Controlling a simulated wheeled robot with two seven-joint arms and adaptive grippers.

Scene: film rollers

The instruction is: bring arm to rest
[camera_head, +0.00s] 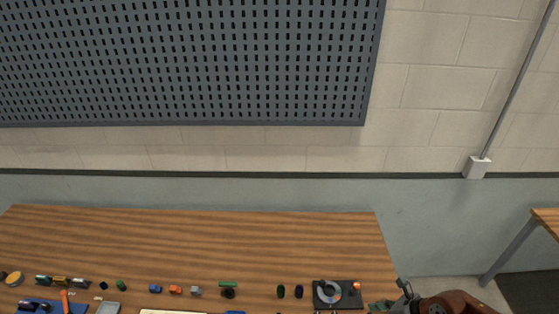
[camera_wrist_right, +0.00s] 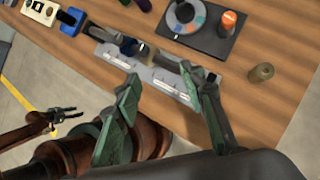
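My right gripper (camera_wrist_right: 161,74) is open in the right wrist view. Its two green-padded fingers are spread apart with nothing between them, over the near edge of the wooden table. In the head view the right gripper (camera_head: 388,304) shows at the bottom right, at the table's right edge, with a reddish-brown arm link beside it. In the right wrist view a dark gripper (camera_wrist_right: 64,117) on a reddish-brown arm at the left appears to be my left one. It hangs over the floor, too small to tell its opening. It is not seen in the head view.
The wooden table (camera_head: 200,238) has a clear back half. Small coloured parts line its front. A black plate with a round dial (camera_head: 330,292) sits at the right, and a grey tray (camera_wrist_right: 150,76) lies by the near edge. A second table (camera_head: 545,220) stands far right.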

